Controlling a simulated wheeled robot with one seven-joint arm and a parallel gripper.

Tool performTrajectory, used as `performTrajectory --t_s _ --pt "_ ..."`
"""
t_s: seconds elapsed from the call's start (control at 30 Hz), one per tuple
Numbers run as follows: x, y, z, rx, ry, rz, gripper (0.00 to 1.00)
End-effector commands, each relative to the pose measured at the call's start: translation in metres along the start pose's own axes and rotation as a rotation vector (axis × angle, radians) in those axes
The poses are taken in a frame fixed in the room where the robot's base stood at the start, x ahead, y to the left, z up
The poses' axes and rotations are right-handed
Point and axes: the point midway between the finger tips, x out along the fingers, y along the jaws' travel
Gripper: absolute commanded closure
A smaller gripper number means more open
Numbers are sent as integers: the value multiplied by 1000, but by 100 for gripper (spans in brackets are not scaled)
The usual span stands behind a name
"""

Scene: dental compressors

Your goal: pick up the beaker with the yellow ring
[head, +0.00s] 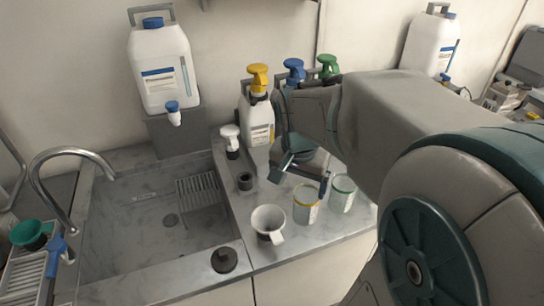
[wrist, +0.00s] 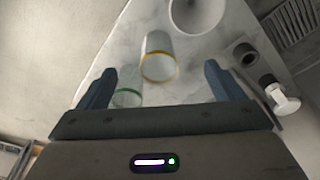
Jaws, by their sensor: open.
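The beaker with the yellow ring (head: 306,207) stands on the grey counter to the right of a white mug. In the wrist view the same beaker (wrist: 158,58) is ahead of the fingertips, a little left of the middle between them. A beaker with a green ring (head: 343,192) stands just right of it in the head view; in the wrist view it (wrist: 129,93) is near the left finger. My gripper (head: 298,179) is above the counter behind the beakers, open and empty. Its two fingers (wrist: 158,80) are spread apart.
The white mug (head: 268,222) stands close left of the beaker. Bottles with yellow (head: 260,120), blue and green pump heads stand along the wall. A sink (head: 165,225) with a tap lies to the left. A black stopper (head: 224,260) sits at the front.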

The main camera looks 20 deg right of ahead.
Motion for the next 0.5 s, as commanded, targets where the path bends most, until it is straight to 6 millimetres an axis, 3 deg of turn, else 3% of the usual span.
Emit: performTrajectory --t_s 0.1,0.2,0.37,0.5 --pt "1 3 -29 196 -13 41 12" --pt "4 5 -44 303 -15 62 12" --pt "18 7 -50 367 -18 75 12" --pt "46 9 -49 366 -19 77 12"
